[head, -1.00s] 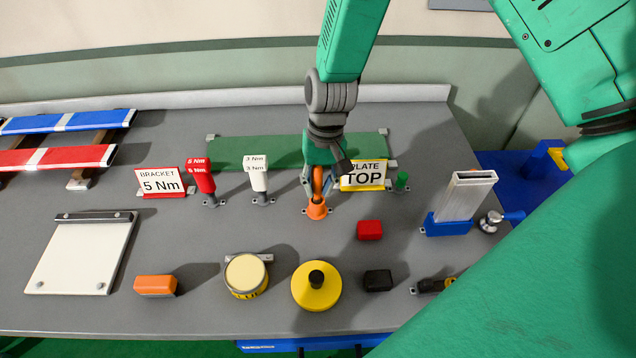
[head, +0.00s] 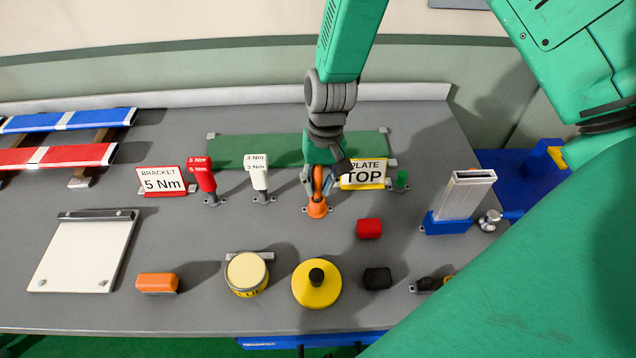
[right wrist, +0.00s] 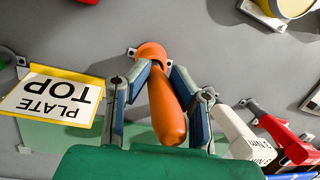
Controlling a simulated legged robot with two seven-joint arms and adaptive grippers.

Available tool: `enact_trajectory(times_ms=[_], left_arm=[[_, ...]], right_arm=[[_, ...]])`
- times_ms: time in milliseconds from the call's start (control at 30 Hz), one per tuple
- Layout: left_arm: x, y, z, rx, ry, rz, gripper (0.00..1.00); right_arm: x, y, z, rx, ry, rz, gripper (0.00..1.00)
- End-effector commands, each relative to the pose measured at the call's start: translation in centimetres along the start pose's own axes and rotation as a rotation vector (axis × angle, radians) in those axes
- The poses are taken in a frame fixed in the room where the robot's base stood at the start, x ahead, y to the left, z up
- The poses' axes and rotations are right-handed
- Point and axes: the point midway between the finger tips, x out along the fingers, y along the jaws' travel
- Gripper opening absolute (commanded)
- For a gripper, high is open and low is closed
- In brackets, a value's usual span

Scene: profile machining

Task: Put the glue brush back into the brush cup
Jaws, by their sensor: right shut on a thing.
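The glue brush shows in the right wrist view as a fat orange handle (right wrist: 168,108) between the fingers of my right gripper (right wrist: 157,70). The right gripper (head: 318,190) is shut on it. The orange brush cup (head: 317,210) is fixed to the bench right below the gripper, and its round rim (right wrist: 150,50) shows in the right wrist view. The handle's lower end meets the cup; the bristles are hidden, so I cannot tell how deep the brush sits. My left gripper is not in view.
The PLATE TOP sign (head: 364,174) stands close to the right of the gripper. A white driver (head: 259,173) and a red driver (head: 201,173) stand to its left. A yellow glue tin (head: 247,274), a yellow knobbed disc (head: 317,284) and a red block (head: 369,228) lie nearer.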

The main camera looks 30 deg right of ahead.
Motion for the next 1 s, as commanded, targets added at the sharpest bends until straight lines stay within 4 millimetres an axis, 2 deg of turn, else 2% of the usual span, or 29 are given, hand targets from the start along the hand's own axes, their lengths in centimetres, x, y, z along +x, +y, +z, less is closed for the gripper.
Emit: enact_trajectory(times_ms=[300, 333, 400, 767, 867, 1000], left_arm=[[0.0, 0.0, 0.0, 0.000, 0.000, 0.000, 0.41], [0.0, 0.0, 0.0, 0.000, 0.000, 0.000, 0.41], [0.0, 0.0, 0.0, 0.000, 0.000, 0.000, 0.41], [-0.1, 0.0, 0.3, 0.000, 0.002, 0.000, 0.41], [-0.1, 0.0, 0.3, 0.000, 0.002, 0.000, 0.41], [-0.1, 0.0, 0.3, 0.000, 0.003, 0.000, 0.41]], right_arm=[[0.0, 0.0, 0.0, 0.000, 0.000, 0.000, 0.00], [0.0, 0.0, 0.0, 0.000, 0.000, 0.000, 0.25], [0.0, 0.0, 0.0, 0.000, 0.000, 0.000, 0.43], [-0.4, 0.0, -0.1, 0.000, 0.001, 0.000, 0.43], [-1.6, -0.1, -0.1, -0.001, 0.004, -0.001, 0.43], [-4.4, -0.1, -0.2, -0.001, 0.005, -0.002, 0.43]])
